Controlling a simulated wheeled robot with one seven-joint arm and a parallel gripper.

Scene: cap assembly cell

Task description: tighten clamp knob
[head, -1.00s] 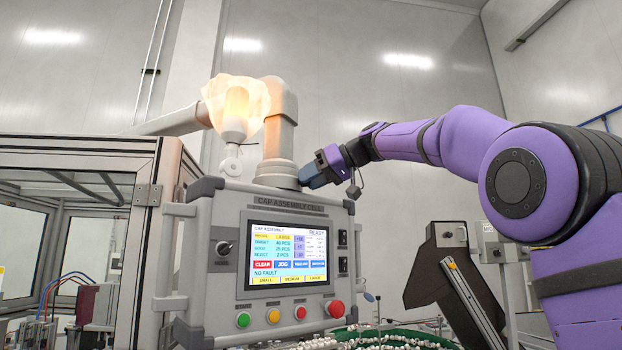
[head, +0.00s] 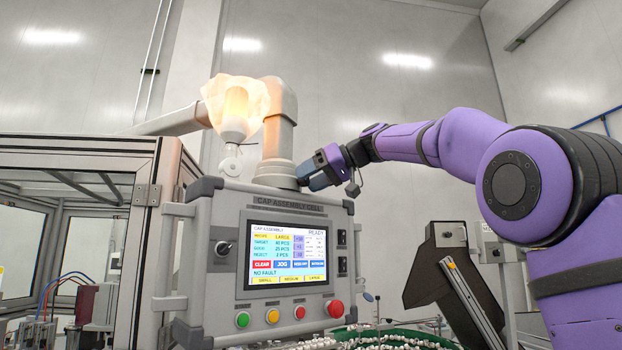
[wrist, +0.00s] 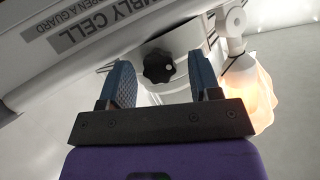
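The clamp knob (wrist: 158,66) is a black lobed knob on the pale round mount, seen in the wrist view just ahead of my gripper and between the lines of its fingers. In the head view the knob is hidden behind the mount and my gripper. My gripper (wrist: 164,80) is open, with its blue ribbed fingers apart and a clear gap on each side of the knob. In the head view my gripper (head: 312,178) is beside the base of the mount (head: 275,172), above the control panel.
The control panel (head: 210,290) with a lit screen stands below my gripper. A glowing lamp (head: 236,105) with a pale cover hangs left of the grey pipe arm (head: 281,110). A green-rimmed bowl (head: 425,338) holds many small white parts. The space above my arm is clear.

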